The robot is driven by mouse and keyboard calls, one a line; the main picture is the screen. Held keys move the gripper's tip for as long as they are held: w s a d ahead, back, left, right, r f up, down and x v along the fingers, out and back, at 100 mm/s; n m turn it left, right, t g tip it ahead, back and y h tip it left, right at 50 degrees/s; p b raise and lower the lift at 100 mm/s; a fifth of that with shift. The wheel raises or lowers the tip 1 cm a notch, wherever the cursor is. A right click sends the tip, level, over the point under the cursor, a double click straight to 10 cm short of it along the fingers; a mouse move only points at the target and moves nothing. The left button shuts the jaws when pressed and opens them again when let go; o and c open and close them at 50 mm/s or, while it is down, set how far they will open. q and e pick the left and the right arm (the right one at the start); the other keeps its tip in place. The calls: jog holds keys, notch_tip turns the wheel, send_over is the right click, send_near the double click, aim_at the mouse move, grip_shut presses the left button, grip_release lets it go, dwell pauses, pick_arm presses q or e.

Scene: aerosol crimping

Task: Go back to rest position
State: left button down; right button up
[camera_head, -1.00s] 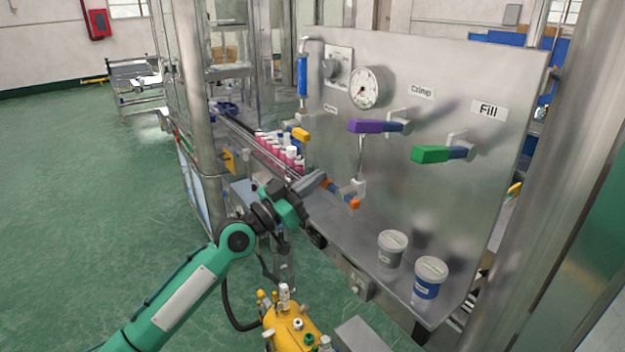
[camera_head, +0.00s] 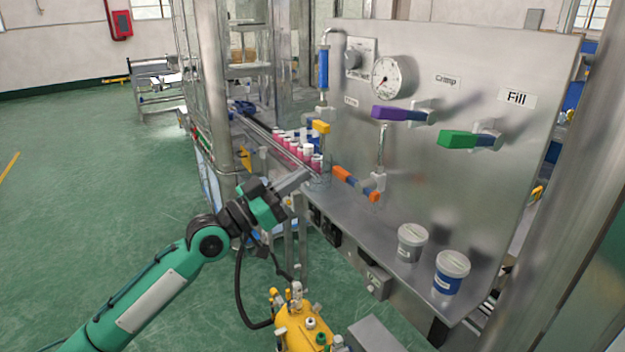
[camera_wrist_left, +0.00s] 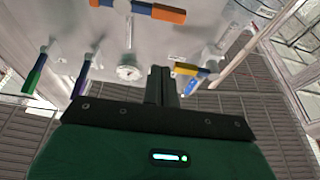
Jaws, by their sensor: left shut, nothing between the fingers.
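My left gripper (camera_head: 296,183) reaches in from the left in the head view. Its shut fingers also show in the left wrist view (camera_wrist_left: 161,84), with nothing between them. It is just in front of the machine's steel panel (camera_head: 440,180), apart from the handles. The orange handle (camera_head: 352,180) is to the right of the fingertips; it also shows at the top of the wrist view (camera_wrist_left: 160,10). The purple handle (camera_head: 397,113), green handle (camera_head: 462,139) and yellow handle (camera_head: 320,126) are on the panel. My right gripper is not in view.
Pink cans with white tops (camera_head: 297,146) stand on the conveyor behind the gripper. A grey tub (camera_head: 411,243) and a blue-labelled tub (camera_head: 450,273) stand on the steel shelf. A yellow tank (camera_head: 305,328) is below. Green floor on the left is open.

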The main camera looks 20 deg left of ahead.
pick_arm(q)
jog(key=shift+s+a+f, duration=0.1)
jog(key=shift+s+a, duration=0.25)
jog(key=shift+s, duration=0.1)
